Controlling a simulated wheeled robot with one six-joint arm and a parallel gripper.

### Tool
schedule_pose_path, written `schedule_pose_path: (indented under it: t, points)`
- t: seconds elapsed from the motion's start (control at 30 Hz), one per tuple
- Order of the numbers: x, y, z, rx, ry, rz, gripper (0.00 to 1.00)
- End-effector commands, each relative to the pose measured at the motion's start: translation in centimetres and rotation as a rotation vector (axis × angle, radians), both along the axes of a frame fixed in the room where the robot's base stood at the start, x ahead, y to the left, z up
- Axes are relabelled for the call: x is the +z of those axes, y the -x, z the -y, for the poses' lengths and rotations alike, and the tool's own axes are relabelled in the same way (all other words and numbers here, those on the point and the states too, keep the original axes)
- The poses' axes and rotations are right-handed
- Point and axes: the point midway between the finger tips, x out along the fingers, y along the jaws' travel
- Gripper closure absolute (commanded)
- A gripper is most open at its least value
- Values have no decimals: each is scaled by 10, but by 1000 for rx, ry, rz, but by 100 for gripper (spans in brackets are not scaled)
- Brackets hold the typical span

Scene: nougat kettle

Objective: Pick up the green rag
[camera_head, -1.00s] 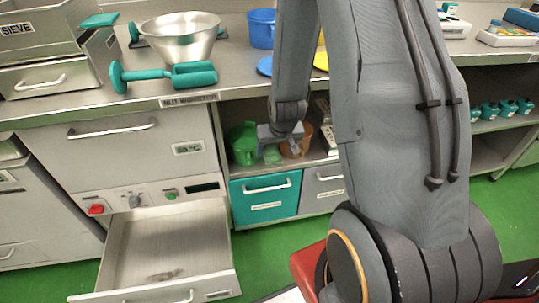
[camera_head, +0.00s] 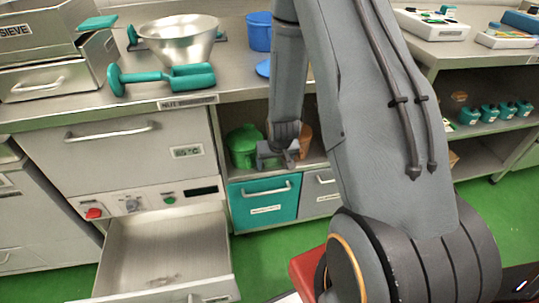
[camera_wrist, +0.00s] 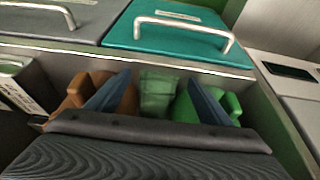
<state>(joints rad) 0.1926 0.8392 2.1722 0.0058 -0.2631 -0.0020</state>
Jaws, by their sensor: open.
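The green rag (camera_wrist: 158,88) is a pale green folded-looking piece on the open shelf, seen in the wrist view between my two blue-grey fingers. My gripper (camera_wrist: 158,98) is open, with one finger on each side of the rag's outline. I cannot tell whether the fingers touch it or how far off it is. In the head view my gripper (camera_head: 278,160) is in front of the shelf opening and hides most or all of the rag.
A green container (camera_head: 243,146) and an orange-brown container (camera_head: 305,138) flank the gripper closely on the shelf. A teal drawer (camera_head: 264,203) lies below. An open, pulled-out drawer (camera_head: 200,240) is at the left. The counter edge (camera_head: 110,113) runs above.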

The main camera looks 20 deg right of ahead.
Motion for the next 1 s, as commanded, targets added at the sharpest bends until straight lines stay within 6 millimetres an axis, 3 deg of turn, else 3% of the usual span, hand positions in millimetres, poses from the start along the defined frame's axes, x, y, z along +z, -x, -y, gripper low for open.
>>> schedule_pose_path:
  t: [0.03, 0.27, 0.37, 0.67, 0.97, 1.0]
  points:
    - [0, 0, 0, 0, 0, 0, 28]
    - [0, 0, 0, 0, 0, 0, 67]
    - [0, 0, 0, 0, 0, 0, 74]
    - [5, 0, 0, 0, 0, 1, 74]
    - [38, -1, 0, 0, 1, 3, 74]
    - [36, 8, -2, 0, -1, -3, 74]
